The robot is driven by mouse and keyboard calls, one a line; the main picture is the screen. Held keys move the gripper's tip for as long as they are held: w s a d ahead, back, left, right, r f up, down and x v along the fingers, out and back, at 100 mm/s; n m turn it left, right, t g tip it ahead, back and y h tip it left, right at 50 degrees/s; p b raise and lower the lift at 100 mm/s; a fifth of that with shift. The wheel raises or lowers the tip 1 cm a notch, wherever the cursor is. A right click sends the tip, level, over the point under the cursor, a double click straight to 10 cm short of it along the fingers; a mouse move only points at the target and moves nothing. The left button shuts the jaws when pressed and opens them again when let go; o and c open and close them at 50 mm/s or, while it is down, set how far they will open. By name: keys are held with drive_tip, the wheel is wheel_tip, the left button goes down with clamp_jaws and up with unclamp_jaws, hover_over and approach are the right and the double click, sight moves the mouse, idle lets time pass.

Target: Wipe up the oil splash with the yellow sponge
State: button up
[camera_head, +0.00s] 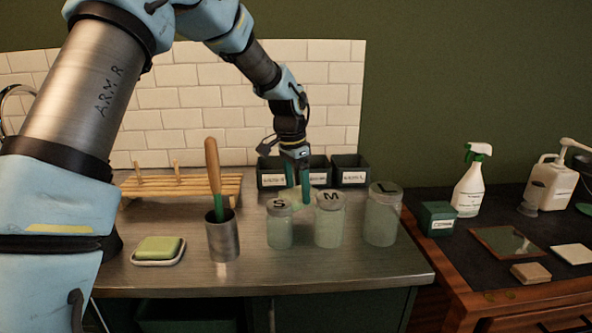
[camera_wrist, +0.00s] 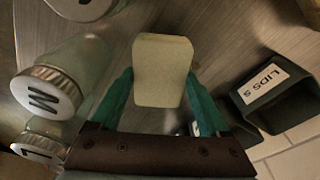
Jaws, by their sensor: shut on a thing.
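My gripper (camera_head: 298,190) points down at the steel counter, behind the jars marked S and M. In the wrist view its green fingers (camera_wrist: 160,85) are shut on a pale yellow block, the yellow sponge (camera_wrist: 163,58). The sponge is close over the counter; whether it touches the surface I cannot tell. In the head view the jars and fingers largely hide it. A pale patch (camera_head: 318,195) shows beside the fingertips behind the jars; whether this is the oil splash or part of the sponge I cannot tell. No oil splash is clear in the wrist view.
Jars S (camera_head: 280,228), M (camera_head: 329,222) and L (camera_head: 382,217) stand in front of my gripper. Black lid bins (camera_head: 350,172) stand behind it. A metal cup (camera_head: 222,240) with a tool, a wooden rack (camera_head: 180,187) and a green block on a dish (camera_head: 158,248) are left.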

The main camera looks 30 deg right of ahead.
drive_tip(key=shift+r+p, duration=0.95)
drive_tip(key=shift+r, duration=0.7)
